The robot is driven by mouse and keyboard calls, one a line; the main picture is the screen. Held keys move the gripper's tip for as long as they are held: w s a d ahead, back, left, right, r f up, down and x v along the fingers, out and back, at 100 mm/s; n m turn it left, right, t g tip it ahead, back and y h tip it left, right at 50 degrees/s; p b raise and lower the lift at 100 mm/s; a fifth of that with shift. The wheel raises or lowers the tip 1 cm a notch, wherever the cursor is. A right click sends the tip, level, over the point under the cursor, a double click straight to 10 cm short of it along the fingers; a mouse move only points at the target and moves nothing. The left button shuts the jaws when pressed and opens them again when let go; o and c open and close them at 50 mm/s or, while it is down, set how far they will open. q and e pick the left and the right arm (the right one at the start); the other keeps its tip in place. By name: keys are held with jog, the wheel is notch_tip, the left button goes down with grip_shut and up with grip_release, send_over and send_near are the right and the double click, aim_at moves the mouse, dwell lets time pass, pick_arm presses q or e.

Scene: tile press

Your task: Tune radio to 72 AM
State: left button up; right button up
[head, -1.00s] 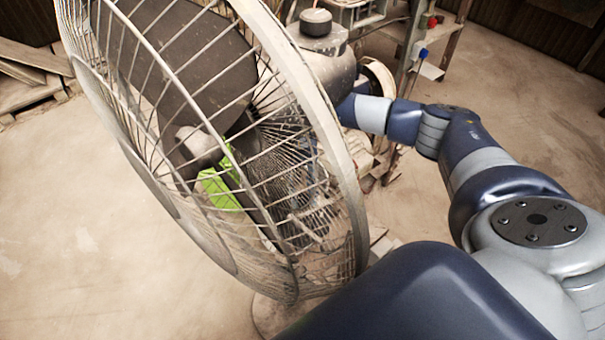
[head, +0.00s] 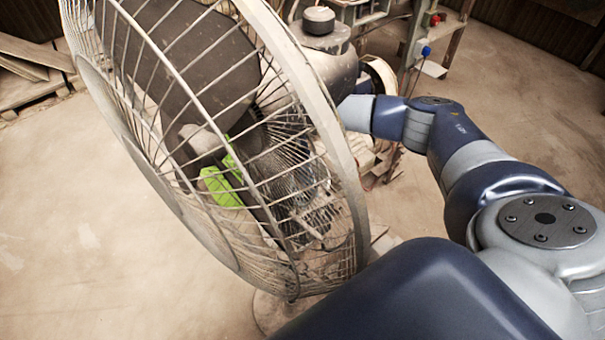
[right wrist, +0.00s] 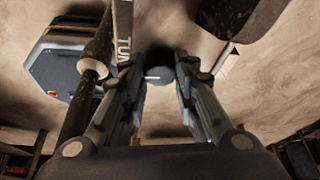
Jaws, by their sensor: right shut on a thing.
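In the right wrist view, my right gripper (right wrist: 158,68) has its two fingers on either side of a small dark round knob (right wrist: 158,77) with a short pale mark. The gripper is shut on this knob. The radio's dial and frequency reading cannot be made out. In the head view, my right arm passes behind the large fan, and its gripper is hidden there. My left gripper is not in view.
A large dusty fan (head: 345,170) fills the middle of the head view. A bright green object (head: 222,188) shows through its grille. A worn rack (head: 415,45) stands behind it. Wood planks (head: 30,85) lie at the far left. Floor is clear at left and right.

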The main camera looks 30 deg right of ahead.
dwell(0.3)
jog(key=o, duration=1.1)
jog(key=shift+c, duration=0.2)
jog(key=v, duration=1.2)
